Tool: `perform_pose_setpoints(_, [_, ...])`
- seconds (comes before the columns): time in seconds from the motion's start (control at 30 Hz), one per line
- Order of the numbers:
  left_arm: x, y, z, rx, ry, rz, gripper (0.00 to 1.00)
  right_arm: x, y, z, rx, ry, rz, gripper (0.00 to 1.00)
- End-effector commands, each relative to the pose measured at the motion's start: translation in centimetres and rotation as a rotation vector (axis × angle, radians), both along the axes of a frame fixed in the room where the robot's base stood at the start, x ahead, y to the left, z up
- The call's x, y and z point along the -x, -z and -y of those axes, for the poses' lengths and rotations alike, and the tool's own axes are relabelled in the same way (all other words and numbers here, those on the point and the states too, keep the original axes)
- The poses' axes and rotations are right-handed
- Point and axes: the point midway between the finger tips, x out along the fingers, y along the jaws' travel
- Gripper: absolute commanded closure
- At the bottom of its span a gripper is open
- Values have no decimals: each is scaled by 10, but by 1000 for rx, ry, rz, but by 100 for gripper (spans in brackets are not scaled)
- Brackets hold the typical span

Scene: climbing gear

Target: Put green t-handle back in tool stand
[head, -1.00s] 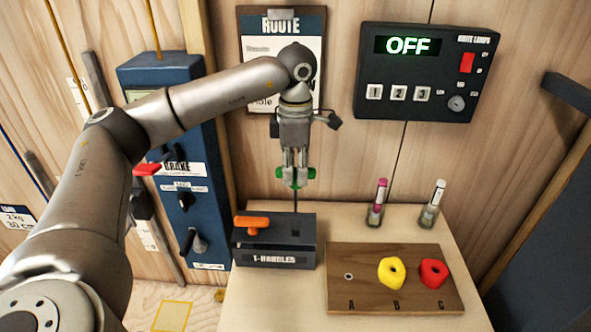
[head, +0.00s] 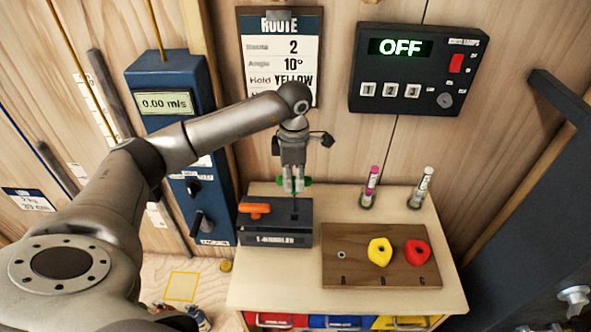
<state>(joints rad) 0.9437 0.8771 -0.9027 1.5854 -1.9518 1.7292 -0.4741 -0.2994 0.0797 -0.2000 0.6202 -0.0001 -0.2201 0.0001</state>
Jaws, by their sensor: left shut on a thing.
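My left gripper (head: 292,184) is shut on the green t-handle (head: 307,181), whose green ends show on both sides of the fingers. The handle's dark shaft (head: 295,207) points down to the tool stand (head: 268,240), a dark box labelled T-HANDLES. The shaft's lower end meets the right part of the stand's top; how deep it sits I cannot tell. An orange t-handle (head: 254,209) rests in the left part of the stand. My right gripper is not in view.
A wooden board (head: 350,270) with a yellow hold (head: 380,252) and a red hold (head: 417,253) lies right of the stand. Two small tubes (head: 370,187) (head: 421,188) stand behind it. A blue brake box (head: 167,70) is left. A lamp panel (head: 417,70) reads OFF.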

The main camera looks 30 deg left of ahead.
Motion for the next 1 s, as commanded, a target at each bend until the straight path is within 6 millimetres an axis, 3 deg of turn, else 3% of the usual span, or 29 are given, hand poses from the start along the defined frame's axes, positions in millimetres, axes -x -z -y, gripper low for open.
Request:
perform_pose_setpoints(0.27, [0,17,0,1,0,-2,100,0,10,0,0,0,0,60])
perform_pose_setpoints(1.0, [0,91,0,0,-1,-1,100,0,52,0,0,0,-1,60])
